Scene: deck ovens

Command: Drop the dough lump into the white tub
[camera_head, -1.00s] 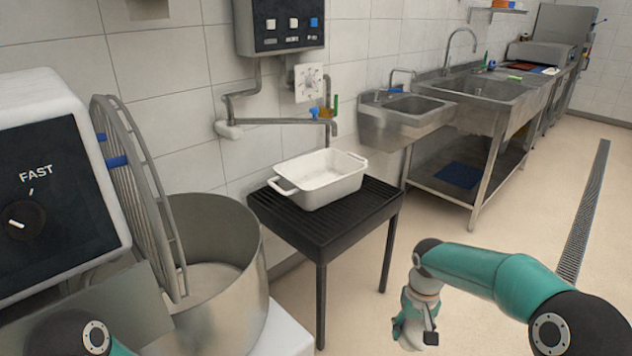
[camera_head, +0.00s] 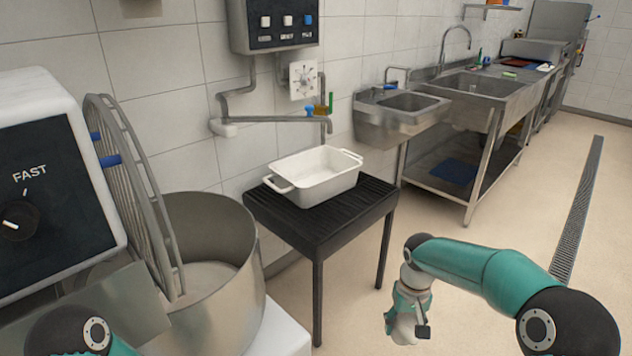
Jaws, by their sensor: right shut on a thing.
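The white tub (camera_head: 316,184) is a rectangular open dish with end handles. It stands upright on a black slatted stand (camera_head: 352,205) by the wall, and the part of its inside that shows looks empty. My right gripper (camera_head: 405,322) hangs pointing down, in front of and to the right of the stand, lower in the picture than the tub. It is shut on a pale lump, which looks like the dough lump (camera_head: 403,331); the fingers partly hide it. Part of my left arm shows at the bottom left, but its gripper is out of view.
A large steel mixer bowl (camera_head: 217,240) with a wire guard stands left of the stand. A wall pipe with a tap (camera_head: 328,122) reaches out just above and behind the tub. Steel sinks (camera_head: 400,115) stand at the back right. Floor between is open, with a drain grate (camera_head: 580,210).

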